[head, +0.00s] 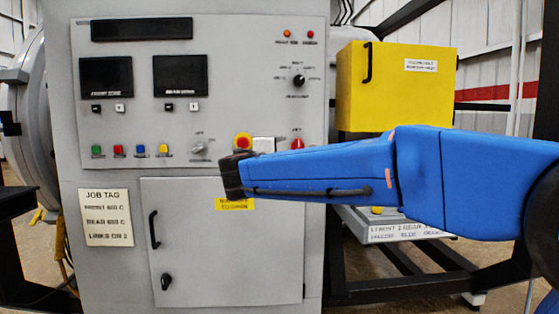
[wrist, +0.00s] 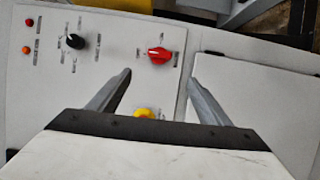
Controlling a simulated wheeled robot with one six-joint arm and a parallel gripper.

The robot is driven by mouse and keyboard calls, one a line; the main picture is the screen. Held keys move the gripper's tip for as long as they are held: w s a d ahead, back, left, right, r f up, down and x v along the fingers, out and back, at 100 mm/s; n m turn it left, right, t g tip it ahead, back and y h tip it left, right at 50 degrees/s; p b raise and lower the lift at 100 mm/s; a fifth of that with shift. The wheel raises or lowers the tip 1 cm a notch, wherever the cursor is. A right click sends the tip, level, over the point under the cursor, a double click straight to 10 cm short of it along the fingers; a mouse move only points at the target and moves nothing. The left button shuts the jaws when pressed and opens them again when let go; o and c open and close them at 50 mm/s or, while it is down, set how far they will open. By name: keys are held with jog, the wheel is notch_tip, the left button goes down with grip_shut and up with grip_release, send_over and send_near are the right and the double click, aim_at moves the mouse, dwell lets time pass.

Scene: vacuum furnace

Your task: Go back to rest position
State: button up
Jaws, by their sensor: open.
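My gripper (wrist: 158,88) is open and empty in the wrist view, its two grey fingers spread apart in front of the grey control panel (wrist: 115,75). The red knob (wrist: 159,55) shows between and beyond the fingertips, apart from them. A yellow part of a button (wrist: 144,113) shows lower down between the fingers. In the head view my blue arm reaches in from the right across the cabinet front (head: 225,265). The gripper's fingers cannot be made out there. The red button on its yellow base (head: 243,141) and the red knob (head: 297,143) show just above my arm.
A yellow box (head: 396,88) stands at the right behind my arm, above a black frame (head: 400,285). The cabinet door has a black handle (head: 154,229). A job tag (head: 106,218) is at the left. A round grey vessel (head: 32,110) stands at the far left.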

jog(key=s+d+f+m+g, duration=0.3)
jog(key=s+d+f+g, duration=0.1)
jog(key=s+d+f, duration=0.6)
jog(key=s+d+f+m+g, duration=0.35)
jog(key=s+d+f, duration=0.3)
jog(key=d, duration=0.65)
jog(key=s+f+m+g+y, duration=0.2)
jog(key=s+f+m+y, duration=0.1)
jog(key=s+f, duration=0.6)
jog(key=s+f+m+g+y, duration=0.2)
jog(key=s+f+m+y, duration=0.2)
jog(key=s+f, duration=0.6)
jog(key=s, duration=0.7)
jog(key=shift+a+f, duration=0.3)
jog(key=shift+a, duration=0.1)
